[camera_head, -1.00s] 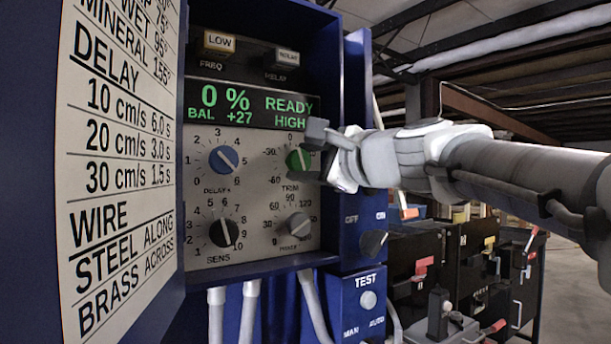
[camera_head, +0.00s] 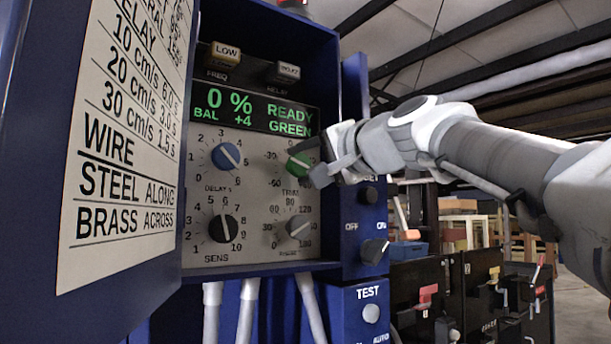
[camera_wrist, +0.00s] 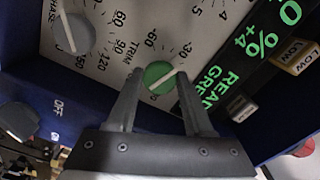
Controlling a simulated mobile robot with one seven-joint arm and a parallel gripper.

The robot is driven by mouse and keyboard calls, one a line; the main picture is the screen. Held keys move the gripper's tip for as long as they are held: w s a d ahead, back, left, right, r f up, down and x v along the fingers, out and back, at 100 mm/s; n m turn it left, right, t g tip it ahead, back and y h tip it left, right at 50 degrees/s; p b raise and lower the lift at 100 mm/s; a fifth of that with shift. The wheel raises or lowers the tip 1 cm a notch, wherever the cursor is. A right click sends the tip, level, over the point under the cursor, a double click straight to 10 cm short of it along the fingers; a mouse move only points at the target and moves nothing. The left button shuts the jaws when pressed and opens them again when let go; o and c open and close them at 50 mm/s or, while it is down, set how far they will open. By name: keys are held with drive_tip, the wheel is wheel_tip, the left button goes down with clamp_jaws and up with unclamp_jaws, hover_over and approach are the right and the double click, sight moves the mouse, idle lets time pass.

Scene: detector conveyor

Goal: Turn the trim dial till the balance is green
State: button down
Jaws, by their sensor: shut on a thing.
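The green trim dial (camera_head: 297,165) is at the upper right of the grey control panel (camera_head: 262,204), and its white pointer line shows in the wrist view (camera_wrist: 160,78). My gripper (camera_head: 318,163) comes from the right and is shut on the dial; in the wrist view its two fingers (camera_wrist: 157,90) stand on either side of it. In the head view the gripper hides part of the dial's right side. The display (camera_head: 262,110) reads 0 %, BAL +4, READY and GREEN in green letters.
A blue dial (camera_head: 226,156), a black SENS dial (camera_head: 223,228) and a grey phase dial (camera_head: 299,226) surround it. The blue cabinet door (camera_head: 30,170) with a printed chart (camera_head: 125,150) stands open at left. A switch box (camera_head: 368,222) adjoins at right.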

drive_tip(key=shift+f+n+b, duration=0.1)
drive_tip(key=shift+n+b, duration=0.2)
drive_tip(key=shift+n, duration=0.6)
drive_tip(key=shift+c, duration=1.5)
unclamp_jaws()
drive_tip(key=b+v, duration=0.1)
drive_tip(key=v, duration=1.6)
drive_tip(key=shift+s+d, duration=0.15)
